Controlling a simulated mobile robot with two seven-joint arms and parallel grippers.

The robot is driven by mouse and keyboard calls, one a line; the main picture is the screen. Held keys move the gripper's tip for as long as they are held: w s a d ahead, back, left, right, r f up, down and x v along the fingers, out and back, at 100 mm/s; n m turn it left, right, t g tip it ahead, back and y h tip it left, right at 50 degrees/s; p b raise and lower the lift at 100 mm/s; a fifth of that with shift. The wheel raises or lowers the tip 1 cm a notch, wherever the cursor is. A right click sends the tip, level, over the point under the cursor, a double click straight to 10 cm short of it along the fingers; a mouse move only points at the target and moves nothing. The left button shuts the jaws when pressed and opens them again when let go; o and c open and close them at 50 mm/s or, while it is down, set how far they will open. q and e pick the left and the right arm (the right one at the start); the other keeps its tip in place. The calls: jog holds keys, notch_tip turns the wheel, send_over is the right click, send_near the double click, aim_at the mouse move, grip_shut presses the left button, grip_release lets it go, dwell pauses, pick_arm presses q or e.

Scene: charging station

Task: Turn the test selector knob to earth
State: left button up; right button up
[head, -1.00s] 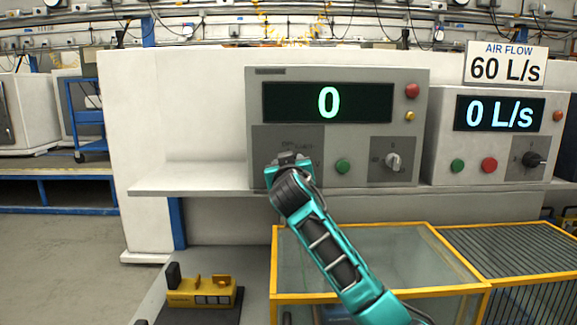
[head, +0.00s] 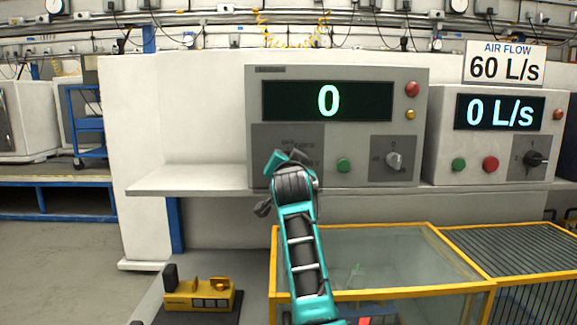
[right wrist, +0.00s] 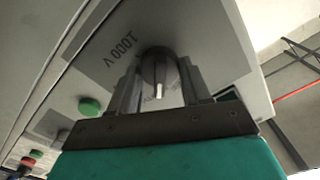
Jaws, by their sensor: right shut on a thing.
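The test selector knob (right wrist: 160,66) is dark and round with a pale pointer line, on a grey panel in the right wrist view. My right gripper (right wrist: 159,82) has a finger on each side of it and is shut on it. A "1000 V" marking (right wrist: 122,52) shows beside the knob. In the head view my right gripper (head: 287,160) covers the knob at the dark grey sub-panel (head: 263,142) of the tester (head: 335,75); the small lettering around it is too blurred to read. My left gripper is not in view.
Right of my gripper are a green button (head: 343,166) and another knob (head: 394,160). The tester and the air flow unit (head: 440,150) stand on a shelf (head: 190,180). Below are a yellow-framed clear enclosure (head: 400,262) and a yellow device (head: 200,292).

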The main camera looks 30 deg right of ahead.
jog(key=shift+m, duration=0.6)
jog(key=o, duration=1.1)
jog(key=shift+c, duration=0.2)
jog(key=b+v, duration=0.1)
jog(key=v, duration=1.2)
jog(key=shift+d, duration=0.1)
